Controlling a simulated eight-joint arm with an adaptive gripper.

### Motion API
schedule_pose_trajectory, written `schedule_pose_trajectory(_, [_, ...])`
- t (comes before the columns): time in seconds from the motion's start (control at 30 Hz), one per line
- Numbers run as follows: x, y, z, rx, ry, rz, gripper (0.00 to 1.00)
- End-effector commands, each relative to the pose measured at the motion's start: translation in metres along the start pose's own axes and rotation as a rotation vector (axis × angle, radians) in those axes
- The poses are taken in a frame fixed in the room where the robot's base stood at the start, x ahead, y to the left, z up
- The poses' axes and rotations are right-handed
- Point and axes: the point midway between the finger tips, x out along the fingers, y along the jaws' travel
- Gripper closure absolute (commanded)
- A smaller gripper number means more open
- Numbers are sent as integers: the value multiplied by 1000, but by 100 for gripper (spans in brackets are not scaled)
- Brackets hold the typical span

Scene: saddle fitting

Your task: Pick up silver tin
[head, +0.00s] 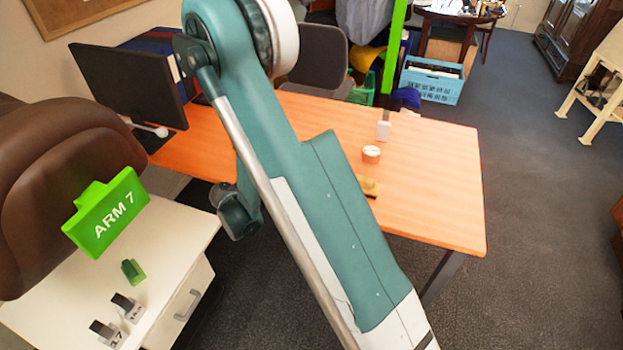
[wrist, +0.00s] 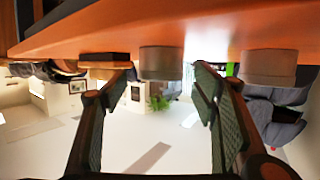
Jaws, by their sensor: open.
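In the wrist view, which shows the scene upside down, a plain grey cylinder (wrist: 161,64) stands on the orange table, ahead of the gap between my fingers. A second, wider grey cylinder (wrist: 268,66) stands to the right, outside my right finger. I cannot tell for sure which one is the silver tin. My gripper (wrist: 164,82) is open and empty, with its fingers spread apart at about tabletop level. In the head view, a small round pale-topped tin (head: 371,154) stands on the table beside my arm. My gripper is hidden there behind the arm.
A brown and black block (wrist: 104,60) lies near my left fingertip. The head view shows a yellowish item (head: 369,187) half behind my arm and a small white and grey item (head: 383,130). The orange table (head: 440,185) is clear on its right. A monitor (head: 128,85) stands left.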

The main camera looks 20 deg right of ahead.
Motion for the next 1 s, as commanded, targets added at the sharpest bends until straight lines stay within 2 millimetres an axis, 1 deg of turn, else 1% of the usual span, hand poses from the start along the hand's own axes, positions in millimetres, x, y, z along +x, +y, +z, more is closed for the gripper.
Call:
schedule_pose_trajectory(0.2, [25,0,0,1,0,2,41])
schedule_pose_trajectory(0.4, [39,0,-1,1,0,0,41])
schedule_pose_trajectory(1.0, [40,-1,-1,0,0,0,41])
